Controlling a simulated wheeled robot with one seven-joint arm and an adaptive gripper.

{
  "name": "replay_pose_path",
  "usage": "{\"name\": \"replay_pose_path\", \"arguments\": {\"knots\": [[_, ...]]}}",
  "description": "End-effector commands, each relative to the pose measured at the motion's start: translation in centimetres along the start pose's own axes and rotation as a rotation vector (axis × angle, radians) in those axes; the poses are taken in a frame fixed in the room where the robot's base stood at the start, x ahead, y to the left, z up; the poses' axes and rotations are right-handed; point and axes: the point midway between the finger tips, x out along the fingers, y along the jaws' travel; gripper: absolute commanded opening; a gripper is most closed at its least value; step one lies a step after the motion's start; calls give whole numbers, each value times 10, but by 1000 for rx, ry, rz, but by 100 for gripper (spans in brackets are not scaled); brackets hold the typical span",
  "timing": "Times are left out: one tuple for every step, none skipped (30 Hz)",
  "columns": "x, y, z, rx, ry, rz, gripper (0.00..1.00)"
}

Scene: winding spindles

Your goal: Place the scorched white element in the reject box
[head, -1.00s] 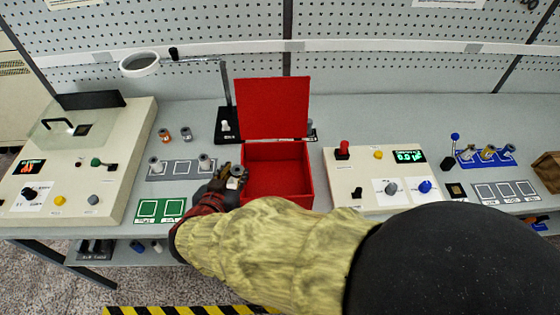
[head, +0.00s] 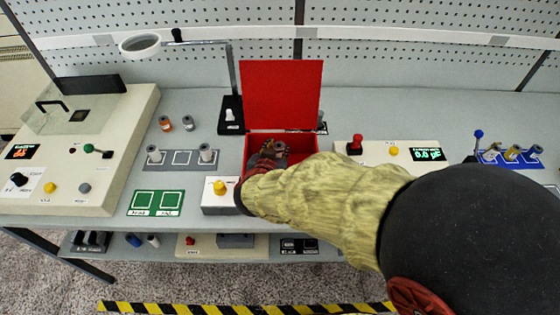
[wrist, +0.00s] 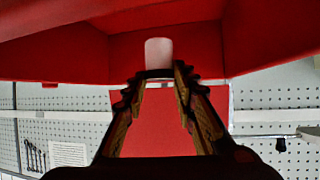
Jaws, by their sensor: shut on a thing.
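My gripper (head: 268,152) is shut on a small cylindrical element (head: 281,148) at the red reject box (head: 249,147). In the wrist view the element (wrist: 159,52) looks whitish and sits between the fingertips (wrist: 158,78), with red walls around it. Scorch marks cannot be made out. The red box's lid (head: 281,95) stands open behind the gripper. My sleeve and arm hide most of the box's front and right side. I cannot tell whether the element touches the box floor.
A grey tray (head: 180,170) with two pale elements and an empty middle square lies left of the box. Orange (head: 165,123) and grey (head: 188,123) elements stand behind it. A white box with a yellow button (head: 220,188) is at front. A lamp stand (head: 230,118) is close behind-left.

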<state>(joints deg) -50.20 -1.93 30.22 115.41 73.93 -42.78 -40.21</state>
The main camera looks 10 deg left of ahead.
Motion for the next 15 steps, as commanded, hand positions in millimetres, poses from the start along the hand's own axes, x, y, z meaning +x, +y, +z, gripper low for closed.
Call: {"name": "replay_pose_path", "arguments": {"knots": [[3, 1, 2, 1, 1, 0, 2], [4, 2, 2, 1, 1, 0, 2], [5, 2, 2, 1, 1, 0, 2], [7, 3, 3, 1, 1, 0, 2], [8, 4, 4, 2, 1, 0, 2], [12, 5, 6, 2, 1, 1, 2], [15, 7, 8, 2, 1, 1, 2], [18, 8, 10, 1, 1, 1, 2], [20, 7, 16, 1, 1, 0, 2], [22, 7, 20, 0, 0, 0, 2], [24, 7, 24, 0, 0, 0, 2], [27, 7, 29, 0, 0, 0, 2], [28, 7, 31, 0, 0, 0, 2], [29, 6, 33, 0, 0, 0, 2], [30, 6, 34, 1, 1, 0, 2]]}}
